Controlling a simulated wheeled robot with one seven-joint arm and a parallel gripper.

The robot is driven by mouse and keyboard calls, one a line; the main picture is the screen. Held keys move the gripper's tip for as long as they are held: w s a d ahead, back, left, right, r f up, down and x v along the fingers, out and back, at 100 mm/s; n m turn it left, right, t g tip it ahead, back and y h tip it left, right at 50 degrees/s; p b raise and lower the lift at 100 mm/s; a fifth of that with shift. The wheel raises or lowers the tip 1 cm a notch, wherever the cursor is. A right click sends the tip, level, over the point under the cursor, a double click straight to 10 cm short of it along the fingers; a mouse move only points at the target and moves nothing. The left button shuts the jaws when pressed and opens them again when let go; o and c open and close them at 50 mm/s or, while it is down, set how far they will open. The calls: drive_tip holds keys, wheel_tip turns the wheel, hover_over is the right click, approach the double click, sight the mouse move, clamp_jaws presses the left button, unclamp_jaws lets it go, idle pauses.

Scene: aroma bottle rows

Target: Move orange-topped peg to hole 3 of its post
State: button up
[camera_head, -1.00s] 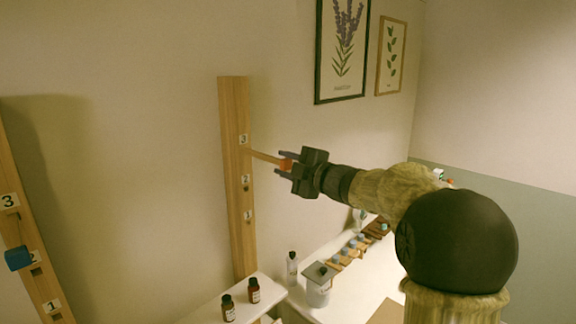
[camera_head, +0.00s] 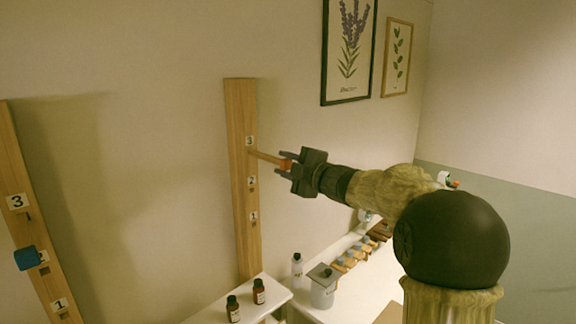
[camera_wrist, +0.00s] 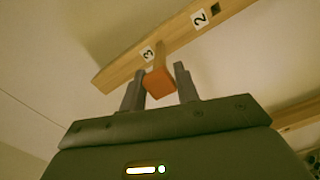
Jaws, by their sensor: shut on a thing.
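The orange-topped peg (camera_head: 268,158) is a thin wooden rod with an orange block at its near end. My gripper (camera_head: 284,164) is shut on the orange block, which also shows between the fingers in the wrist view (camera_wrist: 159,82). The peg points left, and its far end meets the middle wooden post (camera_head: 243,210) just below label 3 (camera_head: 250,141). Whether the tip is inside hole 3 or only in front of it, I cannot tell. In the wrist view the orange block hides hole 3. Labels 2 (camera_head: 252,181) and 1 (camera_head: 253,216) sit lower on this post.
Another post (camera_head: 35,215) at the left holds a blue-topped peg (camera_head: 27,258) near its label 2. Two brown bottles (camera_head: 259,291) stand on a white shelf below. A grey-lidded jar (camera_head: 322,286) and a clear bottle (camera_head: 297,270) stand farther right. Framed pictures (camera_head: 348,50) hang behind.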

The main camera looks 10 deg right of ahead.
drive_tip(key=shift+w+a, duration=0.25)
drive_tip(key=shift+w, duration=0.05)
drive_tip(key=o, duration=1.1)
drive_tip(key=shift+s+d+f+b, duration=0.1)
drive_tip(key=shift+s+d+b, duration=0.2)
drive_tip(key=shift+s+d, duration=0.1)
drive_tip(key=b+v, duration=0.5)
drive_tip(key=v, duration=1.1)
drive_tip(key=shift+s+b, duration=0.2)
drive_tip(key=shift+b, duration=0.1)
